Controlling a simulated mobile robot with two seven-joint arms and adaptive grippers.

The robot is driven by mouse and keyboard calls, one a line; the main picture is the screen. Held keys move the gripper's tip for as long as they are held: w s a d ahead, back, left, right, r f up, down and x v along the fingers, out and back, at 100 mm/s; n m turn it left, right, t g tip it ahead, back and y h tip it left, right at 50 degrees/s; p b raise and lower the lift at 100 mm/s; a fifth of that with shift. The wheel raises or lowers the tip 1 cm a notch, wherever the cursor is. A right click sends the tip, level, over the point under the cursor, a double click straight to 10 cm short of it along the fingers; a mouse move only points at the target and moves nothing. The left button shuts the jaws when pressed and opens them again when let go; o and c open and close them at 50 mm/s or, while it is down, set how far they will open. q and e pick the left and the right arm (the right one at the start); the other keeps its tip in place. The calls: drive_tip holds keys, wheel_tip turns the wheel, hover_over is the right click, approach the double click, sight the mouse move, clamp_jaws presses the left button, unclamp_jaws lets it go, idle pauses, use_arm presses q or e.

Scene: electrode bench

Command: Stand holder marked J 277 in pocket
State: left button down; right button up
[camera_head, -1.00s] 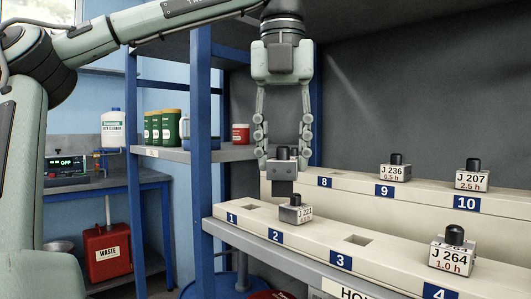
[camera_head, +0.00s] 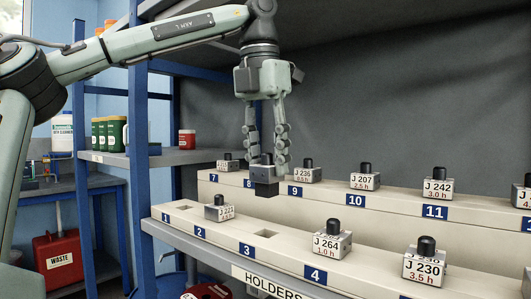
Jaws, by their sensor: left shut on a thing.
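My left gripper (camera_head: 266,163) is shut on a dark-sided holder with a black knob (camera_head: 265,187), held upright in the air. No marking shows on its visible side, so I cannot read whether it is J 277. It hangs in front of the back row, between labels 8 and 9, apart from the rack as far as I can tell. Pocket 1 (camera_head: 184,208) and pocket 3 (camera_head: 266,234) in the front row (camera_head: 290,247) look empty. The pocket at label 8 (camera_head: 249,183) is hidden behind the gripper and held holder. My right gripper is not in view.
A holder (camera_head: 219,209) with unclear marking stands at 2, and J 264 (camera_head: 331,244) at 4. J 230 (camera_head: 424,267) is further right. J 236 (camera_head: 306,175), J 207 (camera_head: 364,182) and J 242 (camera_head: 437,191) stand in the back row. A blue post (camera_head: 138,130) rises left.

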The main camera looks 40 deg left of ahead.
sight(267, 189)
use_arm(q)
drive_tip(key=shift+f, duration=2.8)
drive_tip(key=shift+f+b, duration=0.95)
drive_tip(key=shift+f, duration=0.7)
drive_tip(key=c, duration=0.9)
unclamp_jaws()
drive_tip(key=r, duration=0.5)
drive_tip(key=s+r, duration=0.1)
drive_tip(key=r, duration=0.1)
drive_tip(key=shift+r, duration=0.25)
